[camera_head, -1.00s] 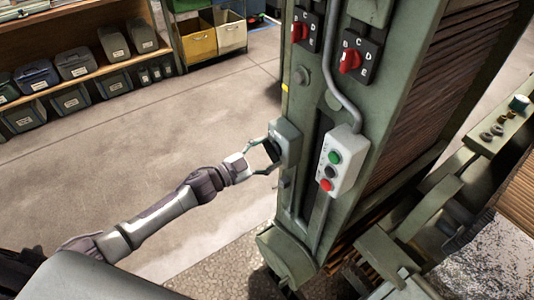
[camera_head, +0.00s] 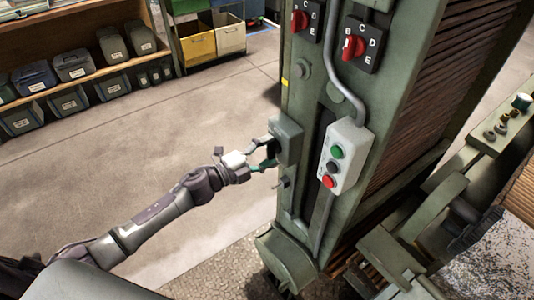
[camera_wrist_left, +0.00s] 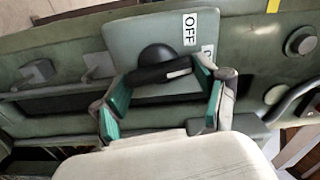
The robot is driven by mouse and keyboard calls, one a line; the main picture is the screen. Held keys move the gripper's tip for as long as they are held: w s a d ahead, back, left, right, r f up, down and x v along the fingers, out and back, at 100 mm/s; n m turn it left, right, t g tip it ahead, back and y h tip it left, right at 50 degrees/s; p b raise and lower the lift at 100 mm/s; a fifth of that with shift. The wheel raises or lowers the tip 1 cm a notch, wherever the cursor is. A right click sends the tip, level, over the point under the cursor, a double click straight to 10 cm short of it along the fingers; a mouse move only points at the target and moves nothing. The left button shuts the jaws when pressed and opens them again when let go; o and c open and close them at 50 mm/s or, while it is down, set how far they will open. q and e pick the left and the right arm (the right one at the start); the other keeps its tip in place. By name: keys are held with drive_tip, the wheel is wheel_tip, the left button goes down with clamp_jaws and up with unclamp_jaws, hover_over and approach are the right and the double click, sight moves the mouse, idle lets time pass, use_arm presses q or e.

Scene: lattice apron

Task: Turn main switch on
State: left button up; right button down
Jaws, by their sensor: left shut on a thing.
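The main switch is a grey-green box (camera_head: 287,140) on the left side of the green machine column. In the left wrist view it is a plate (camera_wrist_left: 125,40) with a black rotary knob (camera_wrist_left: 158,54) and a bar-shaped handle. An OFF label (camera_wrist_left: 190,32) shows on the plate; a second label below it is mostly hidden by a finger. My left gripper (camera_head: 264,156) is at the knob, its green-padded fingers (camera_wrist_left: 165,90) at both ends of the black handle, shut on it. My right gripper is not in view.
A white button box (camera_head: 343,157) with green, black and red buttons is to the right of the switch. Two red selector knobs (camera_head: 353,46) are above. Shelves with bins (camera_head: 75,66) stand at the back left. The floor (camera_head: 120,140) between is clear.

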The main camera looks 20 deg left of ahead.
use_arm(q)
drive_tip(key=shift+f+m+b, duration=0.15)
drive_tip(key=shift+m+b, duration=0.15)
drive_tip(key=shift+m, duration=0.5)
drive_tip(key=o, duration=1.2)
drive_tip(key=shift+c, duration=0.2)
drive_tip(key=v, duration=1.2)
